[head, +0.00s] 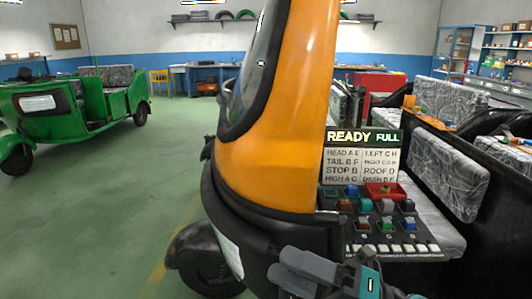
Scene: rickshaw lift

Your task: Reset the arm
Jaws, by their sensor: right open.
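My right gripper (300,274) is at the bottom of the head view, in front of the lower body of the orange and black rickshaw (270,150). Its two grey fingers point left and stand apart, with nothing seen between them. The gripper is below the button panel (388,215). I cannot tell whether it touches the rickshaw. My left gripper is not in view.
The panel carries several coloured buttons and a sign (363,150) reading "READY FULL". Grey patterned seats (446,172) are to its right. A green rickshaw (75,105) stands at the left. Green floor (110,220) is clear between them. Workbenches and shelves line the far walls.

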